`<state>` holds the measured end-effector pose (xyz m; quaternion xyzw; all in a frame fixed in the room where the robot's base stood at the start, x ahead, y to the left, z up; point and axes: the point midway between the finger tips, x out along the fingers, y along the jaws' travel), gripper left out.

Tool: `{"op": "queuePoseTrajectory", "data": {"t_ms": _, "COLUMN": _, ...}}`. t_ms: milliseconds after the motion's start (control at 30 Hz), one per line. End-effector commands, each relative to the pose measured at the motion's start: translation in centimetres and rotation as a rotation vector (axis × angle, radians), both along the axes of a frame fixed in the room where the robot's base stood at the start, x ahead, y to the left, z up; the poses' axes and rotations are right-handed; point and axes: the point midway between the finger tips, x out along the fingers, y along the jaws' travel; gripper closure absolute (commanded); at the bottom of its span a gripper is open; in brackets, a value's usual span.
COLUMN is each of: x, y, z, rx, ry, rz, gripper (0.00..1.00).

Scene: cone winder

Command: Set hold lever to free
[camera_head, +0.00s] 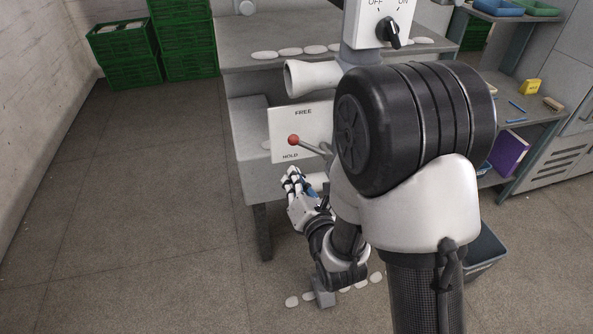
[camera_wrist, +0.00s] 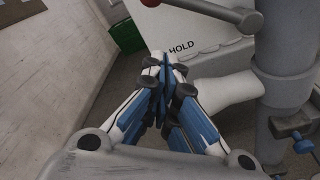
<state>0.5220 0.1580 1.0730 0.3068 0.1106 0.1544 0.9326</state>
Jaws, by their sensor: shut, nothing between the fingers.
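The hold lever, a grey rod with a red ball knob (camera_head: 293,140), sticks out to the left in front of a white plate (camera_head: 315,122) marked FREE at the top and HOLD at the bottom. The knob is between the two words, nearer HOLD. In the wrist view the knob (camera_wrist: 151,2) is cut by the top edge, above the HOLD word. My gripper (camera_head: 292,174) is shut and empty, just below the plate and apart from the lever. In the wrist view its closed fingertips (camera_wrist: 166,66) lie below and left of HOLD.
A white cone (camera_head: 312,78) sits above the plate, and an OFF/ON switch (camera_head: 389,33) is higher up. Green crates (camera_head: 125,52) stand at the back left. A shelf (camera_head: 535,120) and a blue-grey bin (camera_head: 484,252) are at the right. The floor at left is clear.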

Motion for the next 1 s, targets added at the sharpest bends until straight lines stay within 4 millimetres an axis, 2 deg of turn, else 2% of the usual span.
{"op": "queuePoseTrajectory", "data": {"t_ms": 100, "x": 0.5, "y": 0.2, "z": -0.4, "rx": 0.001, "ry": -0.003, "rz": 0.000, "gripper": 1.00}}
{"op": "queuePoseTrajectory", "data": {"t_ms": 333, "x": 5.0, "y": 1.8, "z": -0.4, "rx": 0.001, "ry": -0.003, "rz": -0.001, "gripper": 1.00}}
{"op": "queuePoseTrajectory", "data": {"t_ms": 400, "x": 4.7, "y": 0.7, "z": 0.9, "rx": 0.001, "ry": -0.005, "rz": -0.005, "gripper": 1.00}}
{"op": "queuePoseTrajectory", "data": {"t_ms": 600, "x": 4.6, "y": -0.5, "z": 2.3, "rx": 0.001, "ry": -0.001, "rz": -0.002, "gripper": 1.00}}
{"op": "queuePoseTrajectory", "data": {"t_ms": 1000, "x": 4.5, "y": -0.7, "z": 2.6, "rx": 0.001, "ry": 0.000, "rz": -0.002, "gripper": 1.00}}
